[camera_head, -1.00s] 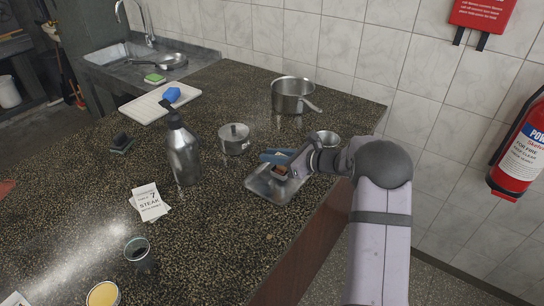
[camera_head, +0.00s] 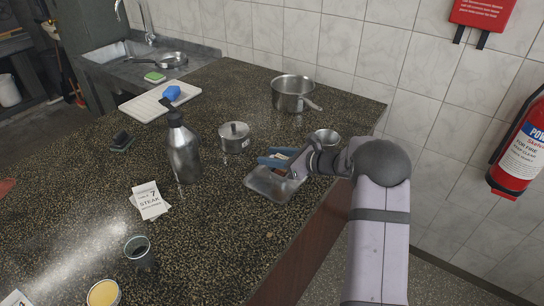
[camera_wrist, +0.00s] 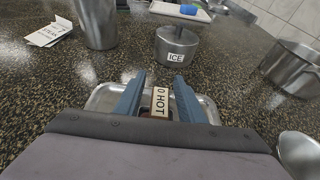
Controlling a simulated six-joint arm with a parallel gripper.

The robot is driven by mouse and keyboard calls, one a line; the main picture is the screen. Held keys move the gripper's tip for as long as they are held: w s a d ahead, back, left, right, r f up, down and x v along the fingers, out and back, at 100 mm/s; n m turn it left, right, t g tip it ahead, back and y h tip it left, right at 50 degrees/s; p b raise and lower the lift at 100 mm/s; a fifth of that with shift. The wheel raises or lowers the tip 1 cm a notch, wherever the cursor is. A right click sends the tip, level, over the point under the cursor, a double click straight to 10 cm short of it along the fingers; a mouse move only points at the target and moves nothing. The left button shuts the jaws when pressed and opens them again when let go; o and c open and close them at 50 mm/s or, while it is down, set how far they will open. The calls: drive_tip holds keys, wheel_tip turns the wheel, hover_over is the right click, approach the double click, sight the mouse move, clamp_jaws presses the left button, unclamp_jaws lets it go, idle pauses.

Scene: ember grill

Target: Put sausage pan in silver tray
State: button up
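The silver tray (camera_head: 262,186) sits near the counter's right edge, and its rim shows in the wrist view (camera_wrist: 99,101). My gripper (camera_head: 278,158) is over the tray's far side, its blue fingers apart. In the wrist view my gripper (camera_wrist: 159,80) has a small item with a white label (camera_wrist: 159,102) reading "HOT" between its fingers, with gaps on both sides. Most of that item is hidden by my gripper's body, so I cannot tell whether it is the sausage pan or whether it rests in the tray.
A lidded pot labelled "ICE" (camera_head: 234,139) and a metal bottle (camera_head: 183,153) stand left of the tray. A large saucepan (camera_head: 292,94) is behind, and a small metal bowl (camera_head: 325,138) is beside my wrist.

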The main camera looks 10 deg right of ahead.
drive_tip(key=b+v, duration=0.2)
drive_tip(key=v, duration=1)
drive_tip(key=shift+b, duration=0.3)
drive_tip(key=s+a+n+g, duration=0.1)
drive_tip(key=s+n, duration=0.1)
drive_tip(key=s, duration=0.1)
drive_tip(key=s+a+f+n+g+p, duration=0.1)
drive_tip(key=s+a+n+g, duration=0.1)
drive_tip(key=s, duration=0.1)
drive_tip(key=s+a+f+n+g+p, duration=0.1)
drive_tip(key=s+n, duration=0.1)
drive_tip(key=s, duration=0.1)
drive_tip(key=shift+s+a+f+h, duration=0.15)
drive_tip(key=shift+s+a+h, duration=0.05)
drive_tip(key=shift+a+h, duration=0.2)
drive_tip(key=s+f+n+g+h, duration=0.3)
drive_tip(key=s+n+h, duration=0.1)
drive_tip(key=s+n, duration=0.6)
drive_tip(key=s+a+f+n+g+h, duration=0.1)
drive_tip(key=s+n+h, duration=0.4)
drive_tip(key=s+n, duration=0.6)
wheel_tip(320, 180, down, 3)
drive_tip(key=shift+s+r+g+p, duration=0.15)
drive_tip(key=shift+s+g+p, duration=0.2)
drive_tip(key=shift+g, duration=0.55)
